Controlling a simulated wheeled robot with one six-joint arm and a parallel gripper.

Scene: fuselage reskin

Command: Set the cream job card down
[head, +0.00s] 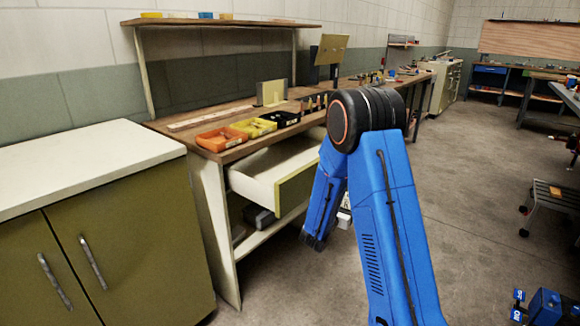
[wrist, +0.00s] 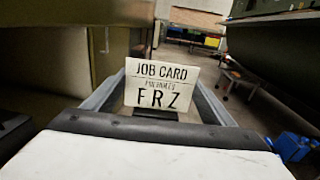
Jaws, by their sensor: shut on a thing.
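The cream job card (wrist: 161,86) stands upright in the middle of the wrist view, its face toward the camera, reading "JOB CARD" and "FRZ" in dark print. My gripper (wrist: 158,112) is shut on it, with grey fingers on either side of the card. In the head view my blue arm bends down in front of the workbench, and the gripper is mostly hidden behind it. I cannot make out the card clearly there.
A wooden workbench (head: 172,136) holds orange (head: 221,139), yellow (head: 254,127) and black bins along its front edge. Its drawer (head: 262,181) is pulled open beside my arm. A white-topped olive cabinet (head: 85,160) stands left. Open concrete floor (head: 470,200) lies to the right.

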